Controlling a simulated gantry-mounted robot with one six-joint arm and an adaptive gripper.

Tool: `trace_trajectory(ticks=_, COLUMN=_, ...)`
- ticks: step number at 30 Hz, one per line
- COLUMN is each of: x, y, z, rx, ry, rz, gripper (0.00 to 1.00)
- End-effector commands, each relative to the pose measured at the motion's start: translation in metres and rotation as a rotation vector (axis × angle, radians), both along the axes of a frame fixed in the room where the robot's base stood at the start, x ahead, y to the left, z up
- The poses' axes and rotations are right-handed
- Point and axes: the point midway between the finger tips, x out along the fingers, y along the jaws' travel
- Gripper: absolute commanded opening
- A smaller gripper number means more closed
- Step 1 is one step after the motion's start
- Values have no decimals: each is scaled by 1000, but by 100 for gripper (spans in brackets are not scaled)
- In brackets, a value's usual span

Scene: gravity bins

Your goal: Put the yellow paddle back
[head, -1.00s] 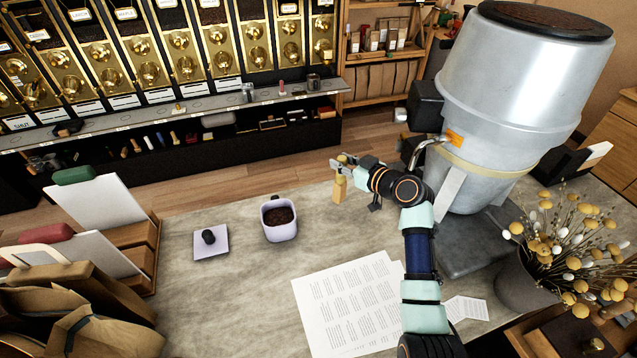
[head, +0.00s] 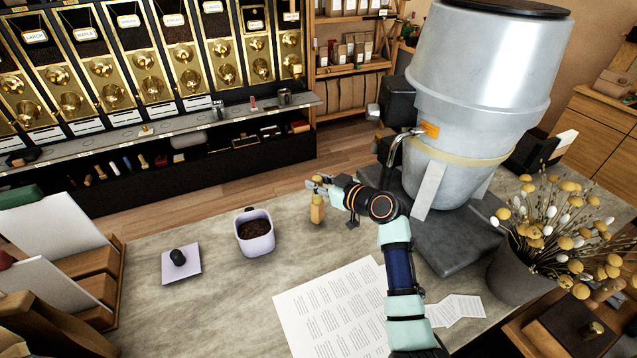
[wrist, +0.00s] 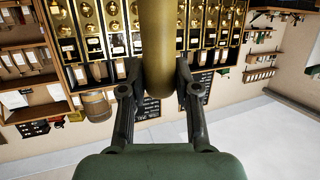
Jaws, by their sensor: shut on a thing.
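The yellow paddle (head: 317,211) hangs roughly upright from my gripper (head: 319,184) in the head view, above or at the back edge of the stone counter. I cannot tell whether its lower end touches the counter. In the wrist view my gripper (wrist: 157,82) is shut on the paddle's thick yellow shaft (wrist: 157,40), with a dark finger on each side. A lilac container (head: 255,237) of dark grounds or beans stands left of the paddle. Its lilac lid (head: 181,265) with a black knob lies further left.
Printed sheets (head: 335,310) lie on the counter (head: 215,315) in front. A large metal drum (head: 480,90) and a vase of dried flowers (head: 520,270) crowd the right. Across a floor gap stand gravity bins (head: 150,70) with a grey ledge (head: 180,120) holding small items.

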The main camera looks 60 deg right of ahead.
Motion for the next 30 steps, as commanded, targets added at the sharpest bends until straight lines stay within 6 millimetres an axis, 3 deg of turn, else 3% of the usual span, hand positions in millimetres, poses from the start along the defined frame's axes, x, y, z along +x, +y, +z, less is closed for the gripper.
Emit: trace_trajectory(ticks=30, x=0, y=0, z=-10, rx=0, ry=-1, rz=0, gripper=0)
